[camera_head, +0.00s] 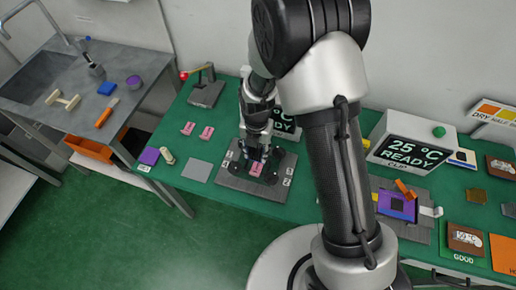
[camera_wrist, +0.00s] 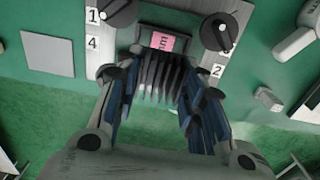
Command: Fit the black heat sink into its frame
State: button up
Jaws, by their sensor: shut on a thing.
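My gripper (camera_wrist: 157,88) is shut on the black finned heat sink (camera_wrist: 160,72), which sits between its two fingers in the wrist view. The frame (camera_wrist: 157,38) is a dark recess with a pink piece in it, just beyond the heat sink's far edge. Black knobs (camera_wrist: 118,11) flank the frame on a grey plate marked with numbers. In the head view my gripper (camera_head: 257,155) points down over the grey plate (camera_head: 240,184), and the pink piece (camera_head: 256,169) shows below it. The heat sink's underside is hidden, so I cannot tell whether it touches the frame.
A flat grey square (camera_head: 197,171) and two pink pieces (camera_head: 206,133) lie left of the plate. A lever fixture (camera_head: 206,92) stands behind them. A display reading 25 °C READY (camera_head: 410,150) and a purple-topped fixture (camera_head: 396,207) are to the right.

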jog(key=shift+f, duration=0.1)
jog(key=b, duration=0.5)
send_over(257, 166)
jog(key=shift+s+f, duration=0.1)
jog(key=shift+f, duration=3)
jog(key=shift+f+b, duration=0.7)
jog(key=shift+f, duration=0.15)
jog(key=o, duration=1.1)
jog(key=shift+r, duration=0.1)
notch_tip(257, 166, up, 12)
jog(key=shift+f, duration=0.1)
